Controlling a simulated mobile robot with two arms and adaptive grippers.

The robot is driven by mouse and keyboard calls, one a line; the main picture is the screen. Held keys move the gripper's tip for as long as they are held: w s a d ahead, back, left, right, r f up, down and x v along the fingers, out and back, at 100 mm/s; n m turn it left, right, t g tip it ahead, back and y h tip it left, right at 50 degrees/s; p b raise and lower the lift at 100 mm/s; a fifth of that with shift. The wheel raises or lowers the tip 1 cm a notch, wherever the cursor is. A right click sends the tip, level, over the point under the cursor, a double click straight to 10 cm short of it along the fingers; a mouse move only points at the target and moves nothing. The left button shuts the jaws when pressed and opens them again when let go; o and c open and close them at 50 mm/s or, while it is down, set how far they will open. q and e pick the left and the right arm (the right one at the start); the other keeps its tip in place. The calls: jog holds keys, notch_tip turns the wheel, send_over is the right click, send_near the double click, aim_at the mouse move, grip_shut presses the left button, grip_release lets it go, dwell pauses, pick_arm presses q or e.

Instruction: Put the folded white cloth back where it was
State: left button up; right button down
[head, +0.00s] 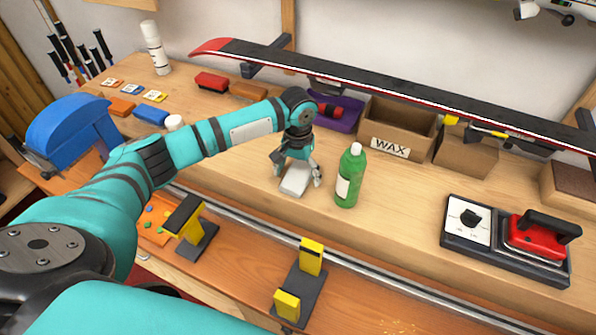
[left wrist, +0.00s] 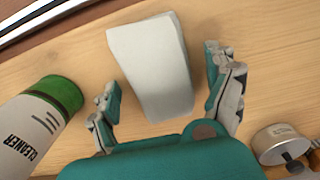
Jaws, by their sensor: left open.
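The folded white cloth (head: 294,181) lies on the wooden bench, left of the green cleaner bottle (head: 350,176). My left gripper (head: 297,171) points down over the cloth and is open. In the left wrist view the cloth (left wrist: 152,68) lies between the two spread fingers of the gripper (left wrist: 163,80), with a gap on both sides. The bottle (left wrist: 38,122) stands close to the left finger there. My right gripper is in no view.
A wax box (head: 396,134) and a purple tray (head: 340,112) stand behind. A waxing iron (head: 538,236) is at the right. A ski (head: 400,88) spans the back above the bench. A round metal tin (left wrist: 284,143) shows in the left wrist view.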

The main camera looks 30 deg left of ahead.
aim_at(298, 173)
pick_arm(q)
jog(key=shift+r, duration=0.1)
notch_tip(298, 173, up, 12)
jog(key=b, duration=0.1)
jog(key=shift+b, duration=0.4)
dwell(0.5)
dwell(0.7)
